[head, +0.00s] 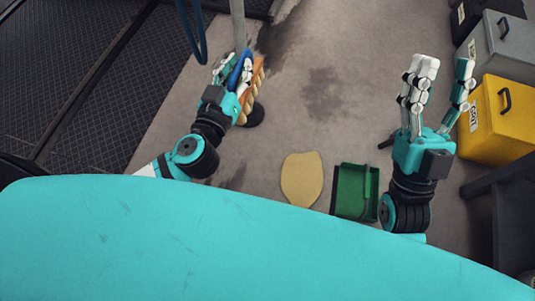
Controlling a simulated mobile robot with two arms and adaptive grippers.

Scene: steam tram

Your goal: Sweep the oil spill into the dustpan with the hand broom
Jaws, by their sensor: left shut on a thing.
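The hand broom (254,88), with an orange-tan side and a blue part, is in my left gripper (236,80), which is shut on it. It is up and left of the spill, apart from it. A flat yellowish patch (302,180), which looks like the oil spill, lies on the floor at the centre. The green dustpan (356,192) lies just right of the patch, with a small gap. My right gripper (440,90) is open and empty, above and right of the dustpan. The broom's far details are partly hidden by my fingers.
A grey pole (238,25) and a blue cable loop (192,35) stand behind my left gripper. A yellow case (500,120) and a grey case (500,50) line the right side. Dark stains (322,93) mark the floor. The middle floor is clear.

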